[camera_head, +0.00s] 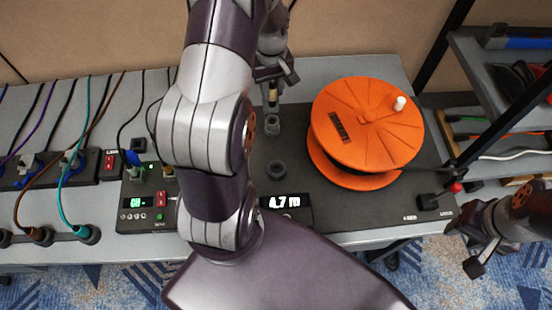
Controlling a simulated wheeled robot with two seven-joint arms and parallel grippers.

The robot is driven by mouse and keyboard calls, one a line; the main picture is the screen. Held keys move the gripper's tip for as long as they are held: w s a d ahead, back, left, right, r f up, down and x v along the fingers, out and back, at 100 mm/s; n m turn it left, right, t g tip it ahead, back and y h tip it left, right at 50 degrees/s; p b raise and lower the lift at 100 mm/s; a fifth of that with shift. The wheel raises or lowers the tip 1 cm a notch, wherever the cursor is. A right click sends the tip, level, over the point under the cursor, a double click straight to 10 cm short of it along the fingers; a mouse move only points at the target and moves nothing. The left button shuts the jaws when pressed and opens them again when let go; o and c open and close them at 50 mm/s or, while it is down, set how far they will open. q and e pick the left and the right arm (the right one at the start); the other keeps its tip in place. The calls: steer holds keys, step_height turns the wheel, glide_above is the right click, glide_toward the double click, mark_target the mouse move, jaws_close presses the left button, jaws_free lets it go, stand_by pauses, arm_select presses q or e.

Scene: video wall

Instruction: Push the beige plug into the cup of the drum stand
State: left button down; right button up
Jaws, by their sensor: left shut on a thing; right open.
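The beige plug (272,94) is small and upright, held in my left gripper (272,81), which is shut on it near the top middle. The plug is right above a dark round cup (272,124) on the dark drum stand (300,190); I cannot tell whether its tip touches the cup. A second dark cup (276,171) sits nearer on the stand. The orange drum (345,150) with a white knob stands to the right of both cups. My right gripper (474,251) is open and empty at the lower right, off the table's front edge.
A display reading about 4.7 m (281,202) is at the stand's front. A black panel (142,205) with a green display and several coloured cables lie at the left. A shelf rack (480,70) stands at the right. My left arm hides part of the table.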

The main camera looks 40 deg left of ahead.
arm_select(q)
steer(key=s+d+f+p, duration=0.1)
steer(key=s+d+p, duration=0.2)
steer(key=s+d, duration=0.75)
step_height(320, 180, down, 7)
steer(key=a+b, duration=0.1)
steer(key=b, duration=0.5)
steer(key=shift+s+a+r, duration=0.15)
steer(key=shift+s+a, duration=0.05)
steer(key=shift+s, duration=0.05)
steer(key=shift+p, duration=0.3)
stand_by(0.3)
steer(key=shift+f, duration=0.45)
steer(key=shift+f+b, duration=0.35)
